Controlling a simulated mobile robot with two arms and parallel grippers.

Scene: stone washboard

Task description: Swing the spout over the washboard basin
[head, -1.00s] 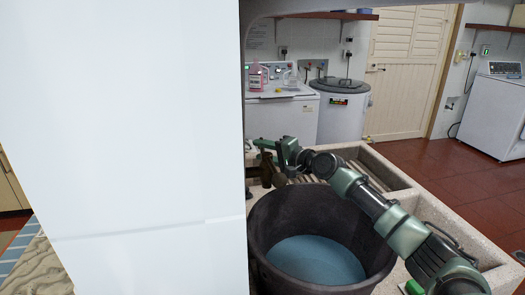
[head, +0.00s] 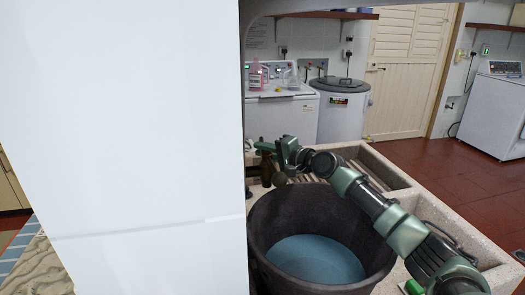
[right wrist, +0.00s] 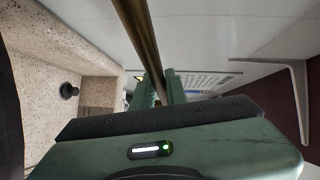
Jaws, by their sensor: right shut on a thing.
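My right gripper (head: 267,147) is beyond the dark tub, at the back of the stone sink. In the right wrist view its fingers (right wrist: 163,88) are shut on the brass-coloured spout (right wrist: 143,38), a long thin tube running up out of the picture. In the head view the tap is small and partly hidden by the gripper, so the spout's exact direction is unclear. The washboard basin (head: 397,178), pale speckled stone with a ridged slope, lies behind and right of the tub. My right arm crosses over it. My left gripper is not in view.
A large dark tub (head: 262,222) with blue water stands in front. A white washing machine (head: 282,115) and a round-lidded washer (head: 340,110) stand behind the sink. A large white surface blocks the left of the head view. Red tiled floor is clear at right.

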